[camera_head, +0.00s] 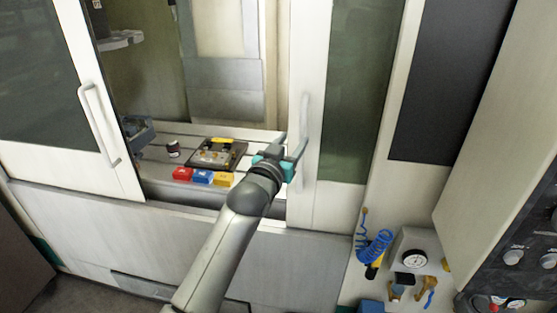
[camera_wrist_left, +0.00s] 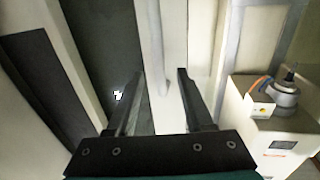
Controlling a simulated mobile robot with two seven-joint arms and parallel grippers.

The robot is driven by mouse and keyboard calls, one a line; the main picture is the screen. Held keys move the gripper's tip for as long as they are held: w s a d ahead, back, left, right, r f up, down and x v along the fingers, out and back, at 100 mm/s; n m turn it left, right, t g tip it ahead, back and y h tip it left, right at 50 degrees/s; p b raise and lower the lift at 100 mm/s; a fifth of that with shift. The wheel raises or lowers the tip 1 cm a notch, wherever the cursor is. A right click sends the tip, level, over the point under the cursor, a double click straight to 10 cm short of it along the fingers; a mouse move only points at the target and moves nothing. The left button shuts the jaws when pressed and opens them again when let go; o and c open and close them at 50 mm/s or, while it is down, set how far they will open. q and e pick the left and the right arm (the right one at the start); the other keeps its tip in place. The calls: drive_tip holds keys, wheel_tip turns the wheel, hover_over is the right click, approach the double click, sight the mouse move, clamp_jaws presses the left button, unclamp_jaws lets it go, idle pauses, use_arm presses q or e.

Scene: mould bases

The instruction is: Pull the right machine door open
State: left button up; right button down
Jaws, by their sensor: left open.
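The right machine door (camera_head: 350,100) is a pale panel with a dark green window. Its left edge borders the open gap into the machine. Its pale vertical handle (camera_head: 304,115) is near that edge. My left gripper (camera_head: 292,148) is open at the lower part of the handle. In the left wrist view the handle (camera_wrist_left: 154,45) runs between the two spread fingers (camera_wrist_left: 160,75). I cannot tell whether either finger touches it. My right gripper is not in view.
The left door (camera_head: 50,80) has its own handle (camera_head: 99,125). A gauge (camera_head: 414,259), blue coiled hose (camera_head: 373,247) and control panel (camera_head: 515,235) are at right.

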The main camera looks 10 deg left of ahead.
use_arm(q)
drive_tip(key=v, duration=0.8)
wheel_tip(320, 180, down, 26)
drive_tip(key=s+a+g+y+b, duration=0.1)
drive_tip(key=s+a+g+b, duration=0.1)
drive_tip(key=g+b, duration=0.25)
drive_tip(key=s+a+f+g+y+b, duration=0.1)
drive_tip(key=s+f+g+b, duration=0.3)
drive_tip(key=f, duration=0.8)
drive_tip(key=s+a+f+y+b, duration=0.1)
drive_tip(key=s+a+f, duration=0.1)
drive_tip(key=s+f, duration=0.7)
drive_tip(key=s+a+f+g+b, duration=0.3)
drive_tip(key=s+f+g+b, duration=0.1)
drive_tip(key=s+f, duration=1.4)
drive_tip(key=s+a+f+g+b, duration=0.1)
drive_tip(key=s+f+g, duration=0.1)
drive_tip(key=s+f, duration=0.3)
drive_tip(key=s+a+f+g+y+b, duration=0.1)
drive_tip(key=s+f, duration=0.4)
drive_tip(key=s, duration=0.7)
drive_tip(key=shift+a+f+g+b, duration=0.2)
drive_tip(key=shift+g+b, duration=0.35)
drive_tip(key=shift+b, duration=0.2)
drive_tip(key=shift+d, duration=0.1)
